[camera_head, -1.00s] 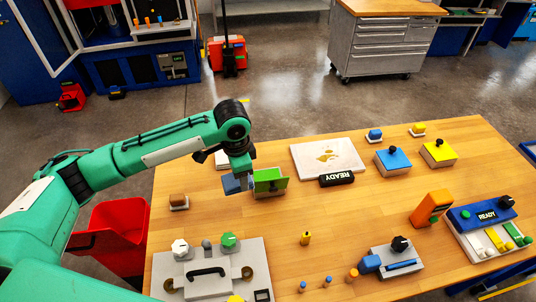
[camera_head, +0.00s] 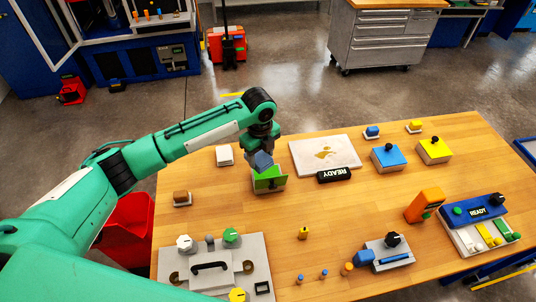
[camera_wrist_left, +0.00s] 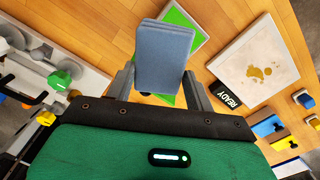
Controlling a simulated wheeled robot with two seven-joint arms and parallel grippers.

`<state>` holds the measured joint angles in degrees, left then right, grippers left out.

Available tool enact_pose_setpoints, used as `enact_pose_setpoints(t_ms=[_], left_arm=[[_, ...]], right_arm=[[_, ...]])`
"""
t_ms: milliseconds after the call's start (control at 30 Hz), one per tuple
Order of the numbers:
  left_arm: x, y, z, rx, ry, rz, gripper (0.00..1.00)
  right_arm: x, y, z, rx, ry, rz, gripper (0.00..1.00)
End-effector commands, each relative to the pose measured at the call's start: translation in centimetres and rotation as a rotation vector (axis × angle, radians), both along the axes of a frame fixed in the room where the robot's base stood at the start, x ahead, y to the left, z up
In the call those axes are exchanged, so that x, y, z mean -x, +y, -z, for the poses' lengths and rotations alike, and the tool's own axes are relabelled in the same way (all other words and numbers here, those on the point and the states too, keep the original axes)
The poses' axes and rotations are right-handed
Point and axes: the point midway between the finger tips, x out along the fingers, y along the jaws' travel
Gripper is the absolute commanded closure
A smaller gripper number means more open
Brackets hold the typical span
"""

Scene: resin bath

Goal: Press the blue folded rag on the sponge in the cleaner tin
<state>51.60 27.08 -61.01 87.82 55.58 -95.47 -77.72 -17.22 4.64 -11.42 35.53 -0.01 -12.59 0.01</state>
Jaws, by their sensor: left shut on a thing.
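My left gripper (camera_head: 263,150) is shut on the blue folded rag (camera_head: 263,161) and points down at the open green tin (camera_head: 268,184). In the head view the rag overlaps the tin's upper part; I cannot tell whether it touches anything inside. The rag also shows between the fingers in the left wrist view (camera_wrist_left: 163,58), covering much of the green tin (camera_wrist_left: 185,18) behind it. The sponge is hidden. A blue tin (camera_head: 387,158) and a yellow tin (camera_head: 434,152), each with a black knob, stand at the right. My right gripper is not in view.
A stained white board (camera_head: 325,152) and a black READY sign (camera_head: 337,176) lie right of the green tin. A grey fixture (camera_head: 213,266) stands in front. Bare table lies between.

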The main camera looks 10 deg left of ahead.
Motion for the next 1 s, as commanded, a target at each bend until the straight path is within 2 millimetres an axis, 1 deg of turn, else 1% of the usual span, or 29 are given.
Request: enact_pose_setpoints(t_ms=[200, 400, 500, 667, 867, 1000], left_arm=[[-1.2, -1.0, 0.9, -0.006, 0.006, 0.264, 0.64], [-1.9, -1.5, 2.6, -0.013, 0.011, 0.452, 0.64], [-2.1, -1.6, 3.2, -0.014, 0.012, 0.499, 0.64], [-2.1, -1.7, 3.9, -0.015, 0.013, 0.520, 0.64], [-2.1, -1.7, 5.4, -0.014, 0.013, 0.519, 0.64], [-2.1, -1.7, 6.9, -0.014, 0.013, 0.518, 0.64]], right_arm=[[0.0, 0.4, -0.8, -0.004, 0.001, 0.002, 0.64], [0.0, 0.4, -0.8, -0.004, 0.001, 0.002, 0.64], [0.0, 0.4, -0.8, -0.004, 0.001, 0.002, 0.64], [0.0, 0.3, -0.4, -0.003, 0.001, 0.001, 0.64], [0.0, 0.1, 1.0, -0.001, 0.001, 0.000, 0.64], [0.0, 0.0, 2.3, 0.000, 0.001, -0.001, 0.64]])
